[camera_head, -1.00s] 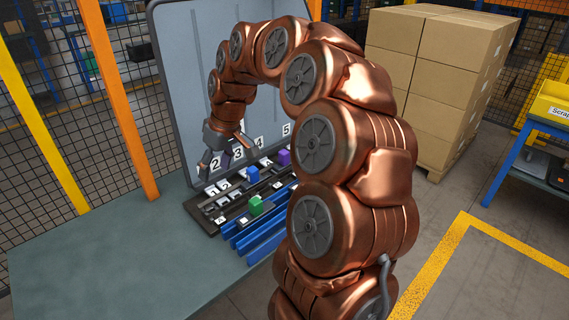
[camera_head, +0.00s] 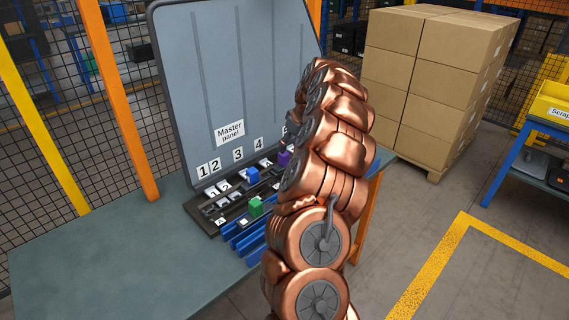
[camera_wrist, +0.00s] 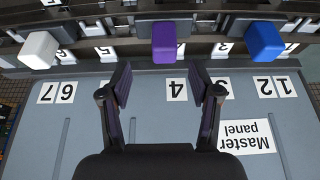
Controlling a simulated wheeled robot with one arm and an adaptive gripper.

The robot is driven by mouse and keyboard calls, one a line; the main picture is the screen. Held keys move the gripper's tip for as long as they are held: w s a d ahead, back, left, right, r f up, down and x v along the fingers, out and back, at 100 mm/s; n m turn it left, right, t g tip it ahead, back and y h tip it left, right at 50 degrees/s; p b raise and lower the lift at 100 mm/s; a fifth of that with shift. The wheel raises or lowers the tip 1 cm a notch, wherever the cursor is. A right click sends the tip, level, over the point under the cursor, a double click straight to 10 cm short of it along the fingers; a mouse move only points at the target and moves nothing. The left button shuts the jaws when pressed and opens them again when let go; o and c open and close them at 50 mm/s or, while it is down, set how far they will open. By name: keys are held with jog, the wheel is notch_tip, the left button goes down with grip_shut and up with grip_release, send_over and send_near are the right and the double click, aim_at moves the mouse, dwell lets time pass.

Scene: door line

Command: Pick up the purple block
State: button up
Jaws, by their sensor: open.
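The purple block (camera_wrist: 164,42) stands at the top middle of the wrist view, above the upside-down number 4 label. My gripper (camera_wrist: 161,84) is open and empty. Its two dark fingers are spread, and the block shows between and beyond their tips, apart from them. In the head view the purple block (camera_head: 284,158) is partly visible on the rack, just left of my arm. My gripper is hidden behind my arm there.
A blue block (camera_wrist: 264,42) and a white block (camera_wrist: 38,50) stand to either side in the wrist view. A green block (camera_head: 256,206) sits nearer in the head view. The grey master panel (camera_head: 215,70) rises behind. The table (camera_head: 120,250) is clear at left.

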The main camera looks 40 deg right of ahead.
aim_at(283, 160)
jog(key=shift+w+a+f+p, duration=0.15)
jog(key=shift+w+f+p, duration=0.3)
jog(key=shift+f, duration=0.25)
jog(key=shift+p+x, duration=0.7)
jog(key=shift+x, duration=1.4)
jog(key=shift+a, duration=0.1)
grip_shut()
